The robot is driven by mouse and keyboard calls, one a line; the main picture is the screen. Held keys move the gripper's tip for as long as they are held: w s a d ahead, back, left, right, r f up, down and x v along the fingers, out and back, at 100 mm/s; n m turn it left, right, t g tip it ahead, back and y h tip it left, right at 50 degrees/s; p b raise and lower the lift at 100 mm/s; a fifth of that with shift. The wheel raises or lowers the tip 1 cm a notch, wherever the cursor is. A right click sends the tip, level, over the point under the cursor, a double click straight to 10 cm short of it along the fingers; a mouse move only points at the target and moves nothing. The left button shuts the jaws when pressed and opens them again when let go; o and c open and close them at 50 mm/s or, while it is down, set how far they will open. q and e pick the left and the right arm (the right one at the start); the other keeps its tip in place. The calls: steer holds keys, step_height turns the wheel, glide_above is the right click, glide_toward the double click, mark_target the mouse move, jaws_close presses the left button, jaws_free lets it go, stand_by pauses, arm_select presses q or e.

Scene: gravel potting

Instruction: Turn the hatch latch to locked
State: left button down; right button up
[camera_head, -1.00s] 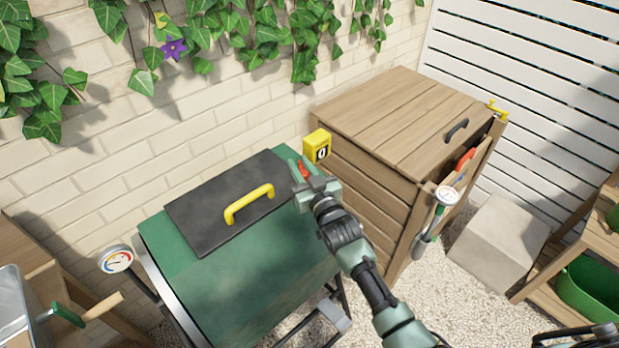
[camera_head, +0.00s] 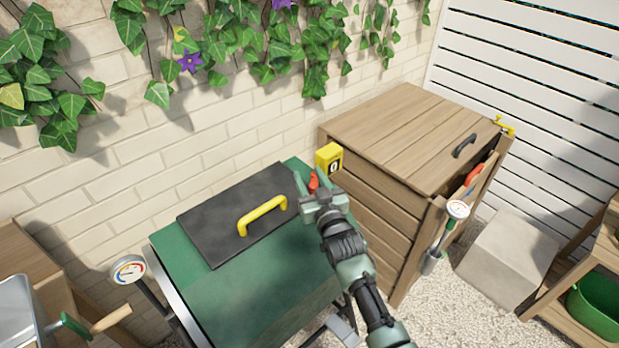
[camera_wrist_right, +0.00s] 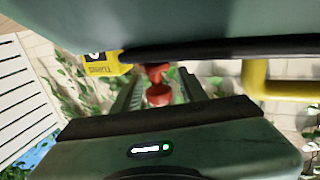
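The hatch (camera_head: 215,231) is a dark panel with a yellow handle (camera_head: 262,214), lying closed on the green drum (camera_head: 250,300). The red latch (camera_head: 313,182) is at the drum's right end, beside the hatch and below a yellow box marked 0 (camera_head: 329,158). My right gripper (camera_head: 308,184) is at the latch. In the right wrist view the latch's red knob (camera_wrist_right: 158,95) shows between two separated fingers, with gaps on both sides. The gripper's body hides part of the latch in the head view, so its setting cannot be read. My left gripper is out of view.
A wooden bin (camera_head: 400,140) stands close on the right, with a dial-topped tool (camera_head: 457,210) at its front. A gauge (camera_head: 129,270) sticks out at the drum's left. A brick wall (camera_head: 140,150) with ivy is behind. A pale block (camera_head: 508,258) sits on gravel.

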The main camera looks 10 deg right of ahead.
steer(key=shift+s, duration=0.1)
steer(key=shift+s, duration=0.35)
steer(key=s, duration=0.4)
steer(key=s+d+b, duration=0.1)
steer(key=s, duration=0.2)
steer(key=shift+w, duration=0.1)
